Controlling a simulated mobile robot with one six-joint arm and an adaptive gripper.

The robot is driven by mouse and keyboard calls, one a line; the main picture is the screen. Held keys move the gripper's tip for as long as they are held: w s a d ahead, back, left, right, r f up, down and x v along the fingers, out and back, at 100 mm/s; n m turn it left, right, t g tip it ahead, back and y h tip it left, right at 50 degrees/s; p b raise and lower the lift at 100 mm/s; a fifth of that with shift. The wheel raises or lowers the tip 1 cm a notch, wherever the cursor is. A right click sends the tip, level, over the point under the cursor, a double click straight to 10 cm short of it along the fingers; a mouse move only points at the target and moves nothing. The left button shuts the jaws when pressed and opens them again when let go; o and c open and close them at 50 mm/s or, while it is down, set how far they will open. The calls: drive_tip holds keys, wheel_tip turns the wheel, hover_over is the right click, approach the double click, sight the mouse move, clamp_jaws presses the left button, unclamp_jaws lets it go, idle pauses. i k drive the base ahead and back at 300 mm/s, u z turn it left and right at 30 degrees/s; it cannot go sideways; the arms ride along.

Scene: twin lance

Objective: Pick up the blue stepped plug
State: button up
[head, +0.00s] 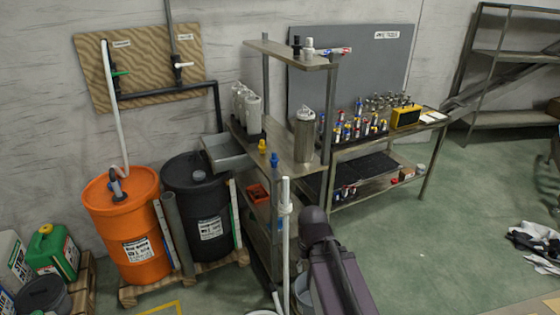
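A small blue stepped plug (274,160) stands upright at the left front edge of the metal shelf (295,158), in the head view. A similar yellow plug (262,146) stands just behind and to the left of it. Part of my dark arm shows low in the middle, below and to the right of the blue plug. My gripper's fingers cannot be made out, and nothing is seen touching the plug.
A white pipe (286,230) stands upright between the shelf and my arm. A steel canister (304,135) stands on the same shelf, to the right. An upper shelf board (290,53) hangs above. Orange (125,225) and black (200,205) drums stand left; open floor lies right.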

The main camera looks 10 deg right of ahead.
sight(274, 159)
drive_tip(key=u, duration=0.05)
drive_tip(key=i, duration=1)
drive_tip(key=z, duration=0.05)
